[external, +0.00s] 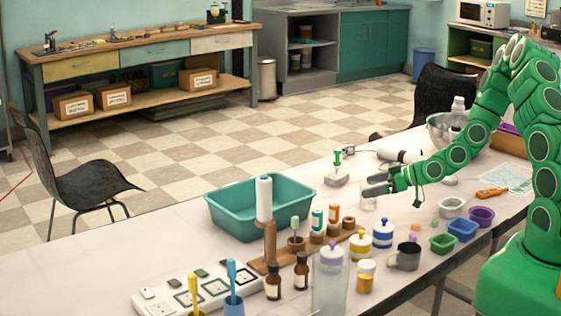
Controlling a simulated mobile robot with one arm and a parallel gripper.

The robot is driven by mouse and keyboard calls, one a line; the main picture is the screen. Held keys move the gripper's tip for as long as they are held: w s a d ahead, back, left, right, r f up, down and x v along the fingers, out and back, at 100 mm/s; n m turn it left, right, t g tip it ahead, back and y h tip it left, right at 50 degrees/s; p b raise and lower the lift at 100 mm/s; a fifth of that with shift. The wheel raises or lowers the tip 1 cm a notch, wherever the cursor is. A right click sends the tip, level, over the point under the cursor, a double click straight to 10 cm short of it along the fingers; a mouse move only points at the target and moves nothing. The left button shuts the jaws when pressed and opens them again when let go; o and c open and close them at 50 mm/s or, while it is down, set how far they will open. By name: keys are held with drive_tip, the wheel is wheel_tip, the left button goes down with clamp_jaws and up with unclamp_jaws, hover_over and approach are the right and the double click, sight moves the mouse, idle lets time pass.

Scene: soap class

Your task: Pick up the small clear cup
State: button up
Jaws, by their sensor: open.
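A small clear cup (368,200) stands on the white table, right of the teal tub. My gripper (377,184) reaches in from the right on the green arm. Its dark fingers are apart, at the height of the cup's rim or just above it, and overlap the cup's upper part in this view. I cannot tell whether they touch the cup or whether it lies between them. The cup's far side is hard to make out.
A teal tub (226,213) stands to the left. Striped jars (383,234), a dark mug (406,257) and small colored bowls (462,230) stand in front and to the right. A metal bowl (446,127) is farther back.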

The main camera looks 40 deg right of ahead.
drive_tip(key=shift+x, duration=1.7)
drive_tip(key=shift+d, duration=0.15)
drive_tip(key=shift+c, duration=0.2)
drive_tip(key=c, duration=1)
